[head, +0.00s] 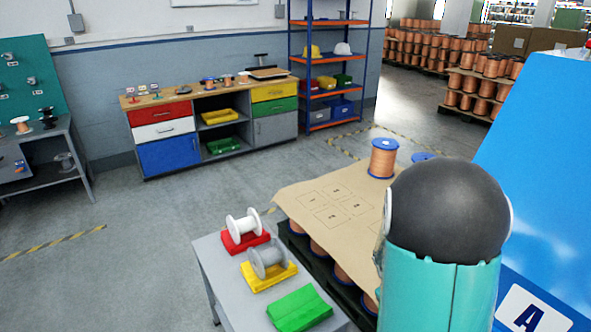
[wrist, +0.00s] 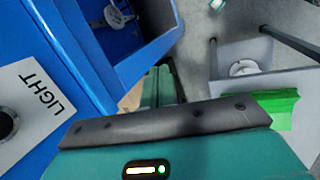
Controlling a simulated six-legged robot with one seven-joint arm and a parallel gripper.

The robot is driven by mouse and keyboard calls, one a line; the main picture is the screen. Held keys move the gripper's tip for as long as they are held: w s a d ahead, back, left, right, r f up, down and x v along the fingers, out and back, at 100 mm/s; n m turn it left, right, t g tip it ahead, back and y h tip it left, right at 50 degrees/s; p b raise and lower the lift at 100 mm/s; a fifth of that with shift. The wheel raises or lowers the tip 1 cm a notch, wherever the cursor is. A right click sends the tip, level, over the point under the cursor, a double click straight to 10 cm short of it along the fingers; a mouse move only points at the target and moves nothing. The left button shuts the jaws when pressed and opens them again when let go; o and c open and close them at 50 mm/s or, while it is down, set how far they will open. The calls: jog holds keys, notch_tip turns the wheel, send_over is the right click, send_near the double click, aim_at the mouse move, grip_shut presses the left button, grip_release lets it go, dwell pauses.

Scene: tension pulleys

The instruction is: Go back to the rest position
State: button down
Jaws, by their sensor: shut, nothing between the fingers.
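My gripper (wrist: 160,86) shows in the wrist view as teal fingers beyond the dark front edge of my wrist. It is shut and empty. It is beside a blue machine (wrist: 85,45) with a panel marked LIGHT (wrist: 38,100). In the head view my teal arm with its dark dome stands at the lower right, and my fingers are hidden there.
A grey table (head: 212,262) holds a white spool (head: 243,226) on a red block, a grey spool (head: 266,256) on a yellow block and an empty green block (head: 299,309). The blue machine (head: 545,150) stands close on the right. Open floor (head: 150,220) lies left.

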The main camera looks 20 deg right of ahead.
jog(key=w+a+r+m+t+y, duration=0.1)
jog(key=w+a+r+t, duration=0.15)
jog(key=a+r, duration=1.1)
jog(key=s+a+r+t+y, duration=0.1)
jog(key=s+a+r+t, duration=0.1)
jog(key=s+a+r, duration=0.2)
jog(key=s+a+r+t+y, duration=0.1)
jog(key=s+a+r+t, duration=0.1)
jog(key=s+a+r, duration=0.2)
jog(key=a+r, duration=0.3)
jog(key=a, duration=0.4)
jog(key=shift+s+a+r+y, duration=0.15)
jog(key=shift+y, duration=0.25)
